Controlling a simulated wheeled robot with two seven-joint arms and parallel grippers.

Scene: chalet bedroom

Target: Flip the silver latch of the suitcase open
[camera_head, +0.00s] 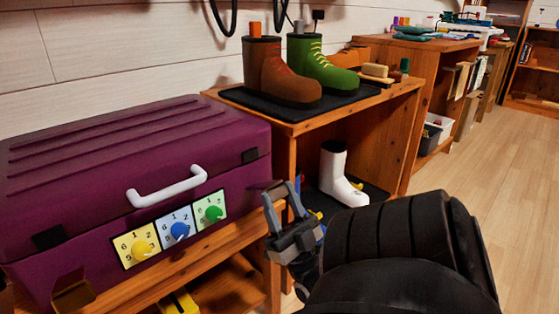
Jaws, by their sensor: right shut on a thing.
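The purple suitcase (95,150) lies shut on a wooden bench at the left. Its front has a white handle (166,187) and yellow, blue and green number dials (172,231). A dark catch plate (250,155) is near its right end. Just below it, a small grey piece that looks like the silver latch (273,189) sticks out, partly hidden by my right gripper (282,200). That gripper is shut on it at the suitcase's right front corner. A brown latch (73,290) sticks out at the lower left, below another dark plate (48,237). My left gripper is out of view.
A white boot (340,178) stands below. My right forearm covers the lower right. Wooden floor (500,150) lies clear at the right.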

